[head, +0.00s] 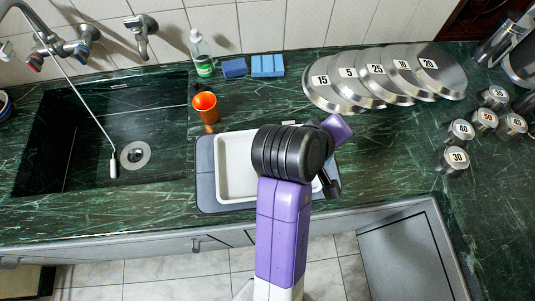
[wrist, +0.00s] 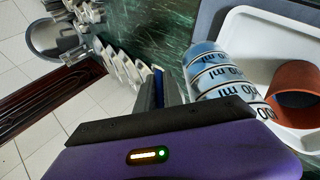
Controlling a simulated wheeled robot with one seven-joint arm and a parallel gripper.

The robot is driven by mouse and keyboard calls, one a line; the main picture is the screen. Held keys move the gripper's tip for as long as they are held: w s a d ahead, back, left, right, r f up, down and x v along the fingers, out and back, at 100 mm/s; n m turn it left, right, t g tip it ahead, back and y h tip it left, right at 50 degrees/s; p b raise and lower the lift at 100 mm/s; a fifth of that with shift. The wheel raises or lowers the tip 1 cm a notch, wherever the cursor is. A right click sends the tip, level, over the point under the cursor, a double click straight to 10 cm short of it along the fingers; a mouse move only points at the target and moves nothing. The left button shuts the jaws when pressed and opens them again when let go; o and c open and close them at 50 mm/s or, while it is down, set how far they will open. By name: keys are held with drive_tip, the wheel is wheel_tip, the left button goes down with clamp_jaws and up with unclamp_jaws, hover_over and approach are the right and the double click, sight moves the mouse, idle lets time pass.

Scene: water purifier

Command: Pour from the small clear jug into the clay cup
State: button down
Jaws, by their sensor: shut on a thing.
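In the wrist view, the small clear jug (wrist: 220,80), with dark ml markings on pale bands, is beside the fingers of my gripper (wrist: 158,88). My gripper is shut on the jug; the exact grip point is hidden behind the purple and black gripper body. The brown-orange clay cup (wrist: 297,92) is at the right edge, close to the jug's lower end and over the white tray. I cannot tell whether they touch or how much liquid the jug holds. In the head view my arm hides the jug and this cup.
The white tray (head: 234,168) lies on a grey mat (head: 205,170) on the green counter. Blue sponges (head: 268,65) and a bottle (head: 201,58) are behind; numbered lids (head: 335,90) and weights (head: 453,160) are right.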

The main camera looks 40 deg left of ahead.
drive_tip(key=shift+w+d+f+g+y+p, duration=0.3)
drive_tip(key=shift+w+d+f+g+p, duration=0.1)
drive_tip(key=shift+d+g+p, duration=0.1)
drive_tip(key=shift+w+f+p, duration=0.1)
drive_tip(key=shift+f+p, duration=0.05)
drive_tip(key=shift+p, duration=0.3)
drive_tip(key=shift+a+f, duration=0.15)
drive_tip(key=shift+f, duration=0.1)
drive_tip(key=w+d+f+m+g+y+p, duration=0.2)
drive_tip(key=w+d+f+g+y+p, duration=0.1)
drive_tip(key=f+g+y+p, duration=0.1)
drive_tip(key=shift+w+g+p, duration=0.4)
drive_tip(key=shift+g+p, duration=0.1)
drive_tip(key=shift+g, duration=0.3)
drive_tip(key=shift+f, duration=0.1)
